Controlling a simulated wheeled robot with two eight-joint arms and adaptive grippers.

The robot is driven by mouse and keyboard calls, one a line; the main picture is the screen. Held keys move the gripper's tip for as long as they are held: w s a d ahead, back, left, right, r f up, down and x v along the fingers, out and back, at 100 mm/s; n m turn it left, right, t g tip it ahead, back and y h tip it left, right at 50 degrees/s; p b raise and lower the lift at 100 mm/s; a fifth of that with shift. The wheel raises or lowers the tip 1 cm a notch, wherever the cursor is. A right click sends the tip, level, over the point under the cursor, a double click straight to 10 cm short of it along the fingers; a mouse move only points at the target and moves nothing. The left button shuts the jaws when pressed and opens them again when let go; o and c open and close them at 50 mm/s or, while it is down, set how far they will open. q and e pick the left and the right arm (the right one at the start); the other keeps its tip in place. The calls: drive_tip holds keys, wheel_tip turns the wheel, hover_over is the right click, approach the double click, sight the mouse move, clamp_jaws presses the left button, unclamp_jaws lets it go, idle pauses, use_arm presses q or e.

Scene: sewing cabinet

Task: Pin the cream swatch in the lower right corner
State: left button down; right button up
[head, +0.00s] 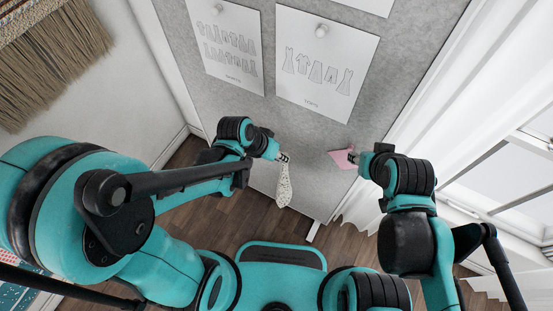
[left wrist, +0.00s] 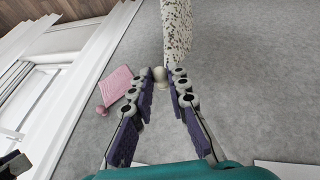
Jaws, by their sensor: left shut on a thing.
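The cream swatch with dark speckles (head: 284,188) hangs down in front of the grey board (head: 265,122), at its lower part. It also shows in the left wrist view (left wrist: 177,28), beyond my fingertips. My left gripper (head: 284,157) is at the swatch's top end. In the left wrist view its fingers (left wrist: 162,78) are shut on a pale round pin head (left wrist: 158,75) at the swatch's edge. Whether the pin touches the board I cannot tell. My right gripper (head: 362,161) is beside the pink swatch at the board's right edge; its fingers are not clear.
The pink swatch (head: 341,158) is at the board's lower right, with a pink pin (left wrist: 101,111) showing at its corner in the left wrist view. Two drawing sheets (head: 325,70) (head: 229,50) hang higher up. A white curtain (head: 445,80) stands right of the board.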

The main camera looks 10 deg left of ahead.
use_arm(q)
drive_tip(key=shift+w+d, duration=0.4)
drive_tip(key=shift+w, duration=0.3)
drive_tip(key=shift+w+d+b, duration=0.15)
drive_tip(key=shift+w+d, duration=0.5)
drive_tip(key=shift+w, duration=0.95)
drive_tip(key=shift+w+d+b, duration=0.15)
drive_tip(key=shift+w+d, duration=0.45)
drive_tip(key=shift+w, duration=0.95)
drive_tip(key=shift+w+d+b, duration=0.15)
drive_tip(key=shift+w+d, duration=0.5)
drive_tip(key=shift+w, duration=0.95)
drive_tip(key=shift+w+d, duration=0.15)
drive_tip(key=shift+w, duration=0.15)
drive_tip(key=c, duration=1.4)
unclamp_jaws()
drive_tip(key=shift+r, duration=0.1)
drive_tip(key=v, duration=1.2)
